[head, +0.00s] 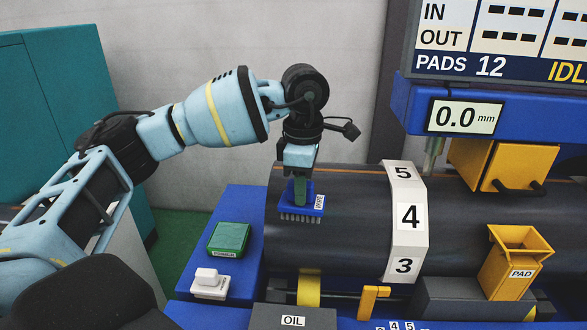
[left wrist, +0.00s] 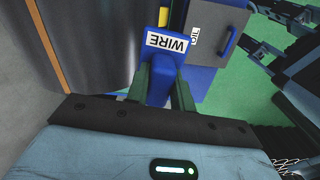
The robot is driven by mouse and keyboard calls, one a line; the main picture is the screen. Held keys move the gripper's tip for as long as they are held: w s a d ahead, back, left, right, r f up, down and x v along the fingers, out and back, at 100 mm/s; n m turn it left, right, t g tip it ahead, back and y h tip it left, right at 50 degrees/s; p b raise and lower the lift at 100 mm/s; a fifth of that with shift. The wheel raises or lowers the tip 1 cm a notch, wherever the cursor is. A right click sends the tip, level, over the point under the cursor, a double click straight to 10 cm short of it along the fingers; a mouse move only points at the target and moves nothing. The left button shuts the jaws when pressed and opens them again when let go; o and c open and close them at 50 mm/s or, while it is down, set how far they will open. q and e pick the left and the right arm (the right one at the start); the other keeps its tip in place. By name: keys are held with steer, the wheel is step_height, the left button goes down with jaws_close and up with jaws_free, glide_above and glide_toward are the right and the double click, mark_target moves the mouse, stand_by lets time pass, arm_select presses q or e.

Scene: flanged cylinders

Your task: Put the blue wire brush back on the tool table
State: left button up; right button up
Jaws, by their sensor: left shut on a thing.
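The blue wire brush (head: 301,206) has grey bristles pointing down and a white WIRE label. My left gripper (head: 300,182) is shut on its upper part and holds it upright at the left end of the large dark cylinder (head: 335,235). I cannot tell whether the bristles touch the cylinder. In the left wrist view the brush (left wrist: 160,75) sits between the two dark green fingers (left wrist: 160,92). A blue table (head: 243,200), which appears to be the tool table, stands left of the cylinder.
A green box (head: 229,239) and a white block (head: 210,283) sit on the blue table, with bare surface behind them. A white numbered band (head: 405,220) wraps the cylinder. A yellow PAD holder (head: 515,262) is at right, and a grey OIL box (head: 292,319) at the front.

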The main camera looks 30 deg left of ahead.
mark_target(309, 208)
arm_select(q)
steer(key=d+f+m, duration=0.1)
steer(key=m, duration=0.2)
steer(key=s+f+m, duration=0.1)
steer(key=f+m, duration=0.1)
steer(key=m, duration=0.1)
steer(key=d+f+m, duration=0.1)
steer(key=m, duration=0.2)
steer(key=shift+s+d+f, duration=0.15)
steer(key=shift+s+d, duration=0.05)
steer(key=shift+d, duration=0.1)
steer(key=s+d+f+m, duration=0.3)
steer(key=f+m, duration=0.2)
steer(key=m, duration=0.8)
steer(key=shift+d+f, duration=0.35)
steer(key=shift+s, duration=0.15)
